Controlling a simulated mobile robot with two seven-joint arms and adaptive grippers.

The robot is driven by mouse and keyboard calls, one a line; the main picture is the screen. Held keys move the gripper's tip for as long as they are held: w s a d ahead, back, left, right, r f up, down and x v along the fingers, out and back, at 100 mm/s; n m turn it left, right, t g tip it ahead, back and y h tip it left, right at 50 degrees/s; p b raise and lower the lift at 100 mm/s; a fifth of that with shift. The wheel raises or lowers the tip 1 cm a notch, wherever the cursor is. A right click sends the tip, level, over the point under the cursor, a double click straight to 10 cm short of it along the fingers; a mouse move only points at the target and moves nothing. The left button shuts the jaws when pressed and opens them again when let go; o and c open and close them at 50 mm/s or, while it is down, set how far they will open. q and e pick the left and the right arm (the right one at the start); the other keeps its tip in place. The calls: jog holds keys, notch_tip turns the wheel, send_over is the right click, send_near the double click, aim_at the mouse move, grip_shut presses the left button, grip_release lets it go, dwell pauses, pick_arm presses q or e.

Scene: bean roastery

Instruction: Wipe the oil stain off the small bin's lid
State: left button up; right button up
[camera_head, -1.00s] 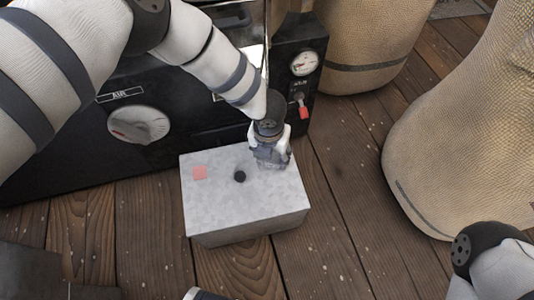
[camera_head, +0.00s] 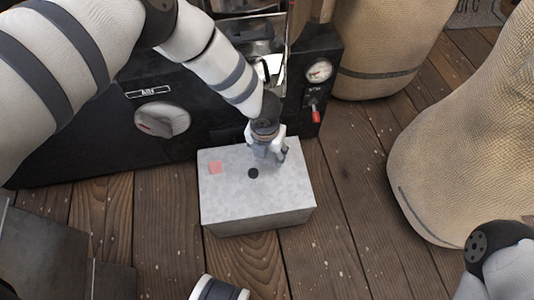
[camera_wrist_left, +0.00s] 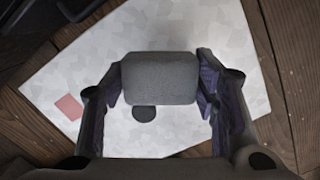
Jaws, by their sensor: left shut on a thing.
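The small bin (camera_head: 285,195) is a pale grey box with a mottled, flat lid, standing on the plank floor. A round dark spot (camera_head: 253,173), which looks like the oil stain, lies near the lid's middle; it also shows in the left wrist view (camera_wrist_left: 144,113). A flat pink square (camera_head: 215,168) is on the lid's left part. My left gripper (camera_head: 268,156) is over the lid's back part, right of and behind the dark spot. It is shut on a dark grey pad (camera_wrist_left: 160,78). I cannot tell whether the pad touches the lid. My right gripper is out of view.
A black machine (camera_head: 85,140) with a grey knob (camera_head: 162,120), a gauge (camera_head: 319,71) and a red-tipped lever (camera_head: 315,114) stands close behind the bin. Large burlap sacks (camera_head: 455,165) stand at the right. Floor between bin and sacks is clear.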

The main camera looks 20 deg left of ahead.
pick_arm(q)
notch_tip(320, 180, up, 3)
jog(key=shift+w+r+p, duration=0.1)
jog(key=shift+p, duration=0.5)
jog(key=shift+d, duration=0.1)
